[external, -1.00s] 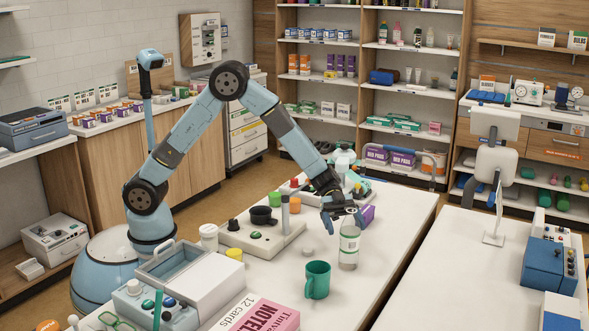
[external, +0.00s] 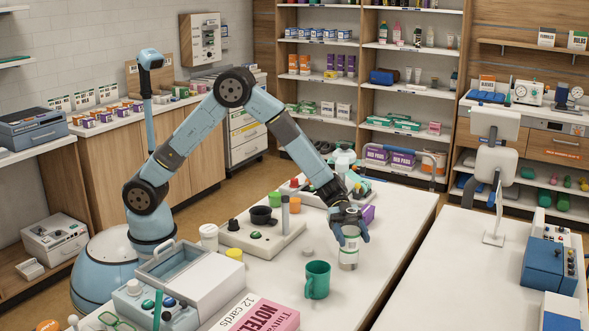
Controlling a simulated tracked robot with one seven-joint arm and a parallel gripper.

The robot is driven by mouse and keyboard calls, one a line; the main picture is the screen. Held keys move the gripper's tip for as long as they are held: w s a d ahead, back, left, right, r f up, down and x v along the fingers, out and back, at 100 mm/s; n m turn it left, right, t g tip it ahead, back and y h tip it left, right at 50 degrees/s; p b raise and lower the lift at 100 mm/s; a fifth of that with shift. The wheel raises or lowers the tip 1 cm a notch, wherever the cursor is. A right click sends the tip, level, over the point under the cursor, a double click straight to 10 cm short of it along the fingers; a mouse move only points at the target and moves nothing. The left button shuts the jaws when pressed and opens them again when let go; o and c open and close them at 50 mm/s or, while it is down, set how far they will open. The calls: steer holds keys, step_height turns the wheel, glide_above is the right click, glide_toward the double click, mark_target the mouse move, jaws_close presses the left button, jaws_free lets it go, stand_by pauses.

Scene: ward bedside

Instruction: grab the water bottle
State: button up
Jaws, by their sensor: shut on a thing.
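The water bottle (external: 349,257) is a clear bottle with a pale label, standing upright near the middle of the white table (external: 393,235). My gripper (external: 350,236) reaches down over it and is shut on its upper part. The fingers hide the bottle's top. The bottle's base appears to be at the table surface.
A green mug (external: 316,281) stands close to the bottle, toward the front left. The table to the right of the bottle is clear.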

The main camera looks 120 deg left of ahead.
steer(key=c, duration=0.6)
